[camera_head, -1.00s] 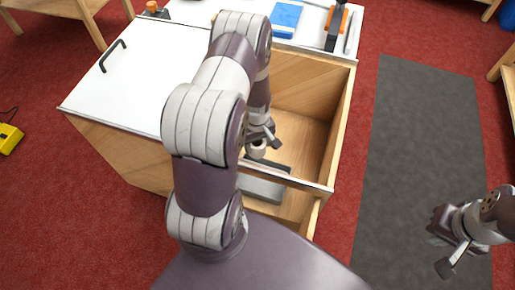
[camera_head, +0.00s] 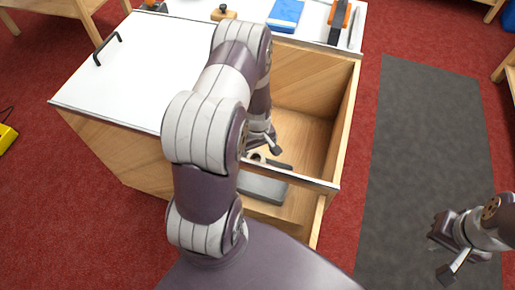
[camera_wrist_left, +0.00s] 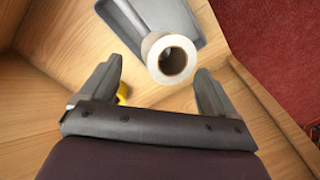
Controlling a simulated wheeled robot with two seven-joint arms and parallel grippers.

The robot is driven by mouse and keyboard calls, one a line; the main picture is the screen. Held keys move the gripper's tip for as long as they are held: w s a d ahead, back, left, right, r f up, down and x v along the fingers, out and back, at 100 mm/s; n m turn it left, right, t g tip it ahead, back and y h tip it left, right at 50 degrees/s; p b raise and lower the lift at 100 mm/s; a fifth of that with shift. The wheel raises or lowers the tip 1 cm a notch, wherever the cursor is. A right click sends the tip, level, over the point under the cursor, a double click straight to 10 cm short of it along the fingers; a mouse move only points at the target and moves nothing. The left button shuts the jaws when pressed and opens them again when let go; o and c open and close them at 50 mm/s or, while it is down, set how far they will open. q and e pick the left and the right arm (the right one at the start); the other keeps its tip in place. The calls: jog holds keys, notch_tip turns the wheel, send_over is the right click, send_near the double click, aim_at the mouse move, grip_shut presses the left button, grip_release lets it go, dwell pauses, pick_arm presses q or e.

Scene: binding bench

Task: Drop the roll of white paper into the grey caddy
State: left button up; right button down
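The roll of white paper (camera_wrist_left: 172,56) shows end-on in the left wrist view, its core facing the camera. It overlaps the edge of the grey caddy (camera_wrist_left: 192,24); I cannot tell whether it touches it. My left gripper (camera_wrist_left: 158,70) is open, with a finger on each side of the roll and a clear gap on the left. In the head view the roll (camera_head: 257,158) is partly hidden beside my left gripper (camera_head: 275,156), above the grey caddy (camera_head: 262,188) inside the wooden chest. My right gripper (camera_head: 444,258) is open and empty over the floor mat.
The wooden chest (camera_head: 349,115) has an open compartment with walls around my left gripper. Its white sliding lid (camera_head: 145,60) covers the left part. A small yellow thing (camera_wrist_left: 122,92) shows behind the left finger. A blue book (camera_head: 286,15) lies on the white top behind.

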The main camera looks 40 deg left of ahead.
aim_at(258, 153)
pick_arm(q)
jog(key=shift+r, duration=0.1)
notch_tip(258, 153, up, 12)
jog(key=p, duration=0.3)
jog(key=shift+r, duration=0.25)
